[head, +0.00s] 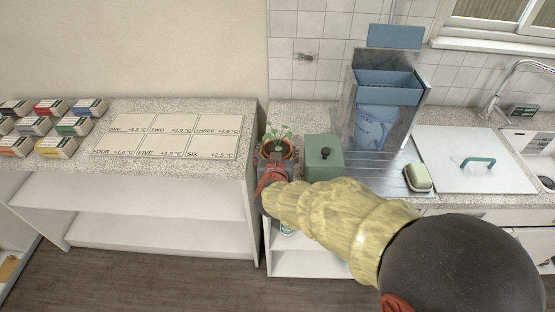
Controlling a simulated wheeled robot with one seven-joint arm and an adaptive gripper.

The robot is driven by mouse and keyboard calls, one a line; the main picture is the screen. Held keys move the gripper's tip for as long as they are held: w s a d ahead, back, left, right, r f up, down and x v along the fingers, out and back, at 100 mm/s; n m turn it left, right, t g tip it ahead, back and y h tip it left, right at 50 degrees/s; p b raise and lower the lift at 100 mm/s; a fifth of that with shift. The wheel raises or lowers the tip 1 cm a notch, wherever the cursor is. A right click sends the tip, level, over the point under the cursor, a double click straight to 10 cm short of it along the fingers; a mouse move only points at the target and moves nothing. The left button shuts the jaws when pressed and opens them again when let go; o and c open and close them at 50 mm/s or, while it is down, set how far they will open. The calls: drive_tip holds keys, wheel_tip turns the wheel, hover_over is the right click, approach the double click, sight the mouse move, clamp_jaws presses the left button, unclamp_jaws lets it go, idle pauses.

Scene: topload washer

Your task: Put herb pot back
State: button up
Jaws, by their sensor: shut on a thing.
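The herb pot (289,148) is a small terracotta-coloured pot with a green leafy plant (280,134). It is at the left end of the right-hand counter, left of a green box. My gripper (273,172), red at the fingers, reaches it from the front and is shut on it. The gripper and my arm hide the lower part of the pot, so I cannot tell whether it touches the counter.
The green box (324,158) with a dark knob stands close right of the pot. A blue jug (376,127) and a soap dish (417,178) are further right. The left counter holds a labelled card (170,136) and several small boxes (57,147). A gap separates the counters.

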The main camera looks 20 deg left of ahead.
drive_tip(key=shift+f+b, duration=0.4)
drive_tip(key=shift+f, duration=0.8)
drive_tip(key=shift+f, duration=0.1)
drive_tip(key=o, duration=1.6)
drive_tip(key=shift+f, duration=0.15)
drive_tip(key=shift+o, duration=0.2)
drive_tip(key=shift+s+r, duration=0.3)
drive_tip(key=p+v, duration=0.4)
drive_tip(key=v, duration=0.7)
drive_tip(key=shift+s, duration=0.2)
